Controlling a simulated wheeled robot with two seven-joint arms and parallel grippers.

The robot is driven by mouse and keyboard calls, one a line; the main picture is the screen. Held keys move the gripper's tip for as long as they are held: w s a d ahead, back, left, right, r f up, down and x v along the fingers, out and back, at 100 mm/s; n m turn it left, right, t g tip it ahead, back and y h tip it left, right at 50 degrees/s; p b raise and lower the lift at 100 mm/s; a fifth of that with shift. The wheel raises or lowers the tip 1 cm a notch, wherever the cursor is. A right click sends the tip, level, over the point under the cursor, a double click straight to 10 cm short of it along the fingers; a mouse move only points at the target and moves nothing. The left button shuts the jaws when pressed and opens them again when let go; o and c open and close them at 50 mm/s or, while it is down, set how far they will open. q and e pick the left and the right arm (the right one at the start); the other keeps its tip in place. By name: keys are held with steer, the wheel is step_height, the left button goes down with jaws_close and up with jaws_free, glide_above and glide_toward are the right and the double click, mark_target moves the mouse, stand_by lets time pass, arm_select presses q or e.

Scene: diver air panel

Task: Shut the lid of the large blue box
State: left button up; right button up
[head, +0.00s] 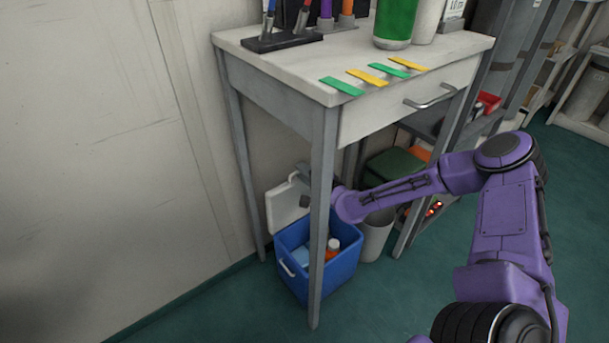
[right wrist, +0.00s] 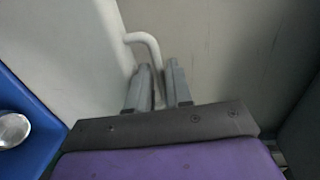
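The large blue box (head: 325,270) stands on the floor under the table, partly behind a table leg. Its white lid (head: 286,207) stands open, tilted up at the back left. In the right wrist view the lid (right wrist: 70,45) is a pale panel with a bent white handle (right wrist: 146,40). My right gripper (right wrist: 158,68) has its fingers close together on either side of this handle. In the head view the right gripper (head: 304,183) is at the lid's upper edge, partly hidden by the table leg. My left gripper is not in view.
The table (head: 270,50) stands over the box, with its front leg (head: 321,200) close before it. A grey bin (head: 375,236) is right of the box, and a green-lidded box (head: 394,166) is behind. Bottles stand inside the blue box. The wall is at the left.

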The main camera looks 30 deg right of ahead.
steer(key=shift+c, duration=0.3)
jaws_close()
stand_by(1.1)
